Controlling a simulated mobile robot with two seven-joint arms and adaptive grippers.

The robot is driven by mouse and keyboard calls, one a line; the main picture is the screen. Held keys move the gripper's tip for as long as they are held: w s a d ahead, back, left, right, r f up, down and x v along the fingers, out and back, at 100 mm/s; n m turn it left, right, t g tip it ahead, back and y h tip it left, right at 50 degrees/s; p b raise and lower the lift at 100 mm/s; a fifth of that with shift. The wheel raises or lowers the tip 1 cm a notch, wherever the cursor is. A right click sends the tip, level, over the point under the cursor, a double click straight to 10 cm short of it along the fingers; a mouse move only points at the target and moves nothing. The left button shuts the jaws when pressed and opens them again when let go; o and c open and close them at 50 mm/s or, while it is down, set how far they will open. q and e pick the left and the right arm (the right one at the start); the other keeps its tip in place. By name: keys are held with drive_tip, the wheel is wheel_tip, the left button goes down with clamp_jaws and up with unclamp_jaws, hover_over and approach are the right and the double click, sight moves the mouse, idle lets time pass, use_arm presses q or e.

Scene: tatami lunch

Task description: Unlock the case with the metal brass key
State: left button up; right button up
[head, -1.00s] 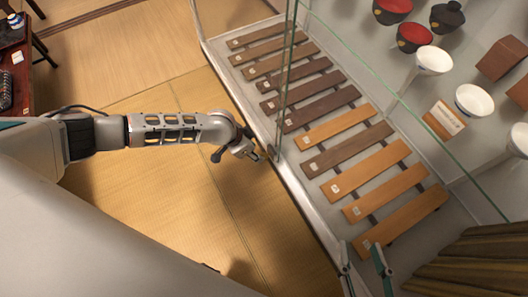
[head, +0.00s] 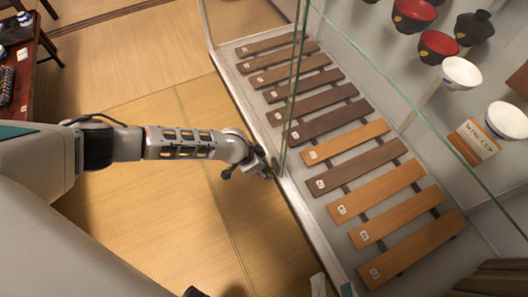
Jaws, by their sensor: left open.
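The glass display case (head: 325,232) with a pale metal frame fills the right half of the head view. My left gripper (head: 268,170) is open at the case's near frame, beside the vertical edge of a glass pane. I cannot tell whether it touches the frame. A small dark fitting (head: 281,160) sits on the frame there; I cannot make out its detail. I cannot pick out a brass key; the gripper may hide it.
Wooden slats (head: 335,122) with small tags lie in the case. Bowls (head: 460,72) and a sign card (head: 474,140) stand behind glass. A dark red table (head: 25,75) is at the far left. The tatami floor (head: 150,225) is mostly clear.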

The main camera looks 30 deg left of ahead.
use_arm(q)
drive_tip(key=c, duration=1.1)
drive_tip(key=shift+c, duration=0.2)
use_arm(e)
drive_tip(key=shift+f, duration=0.1)
use_arm(q)
drive_tip(key=shift+f, duration=0.1)
drive_tip(key=shift+w+a+f+n+g+h+b, duration=0.1)
drive_tip(key=shift+a+n+g+h+b, duration=0.1)
drive_tip(key=shift+g+h+b, duration=0.35)
drive_tip(key=shift+w+a+n+g+h+b, duration=0.15)
drive_tip(key=shift+g+h, duration=0.25)
drive_tip(key=shift+h, duration=0.4)
drive_tip(key=shift+w+a+f+n+g+h+b, duration=0.15)
drive_tip(key=shift+n+g+h+b, duration=0.1)
drive_tip(key=shift+g+h+b, duration=0.3)
use_arm(e)
drive_tip(key=shift+s+a+m, duration=0.15)
drive_tip(key=shift+a+m, duration=0.75)
drive_tip(key=shift+m, duration=0.5)
use_arm(q)
drive_tip(key=shift+r+h, duration=0.1)
drive_tip(key=shift+h, duration=0.2)
drive_tip(key=shift+s+a+f+g+h, duration=0.1)
drive_tip(key=shift+a+f+g+h, duration=0.1)
drive_tip(key=shift+g+h, duration=0.25)
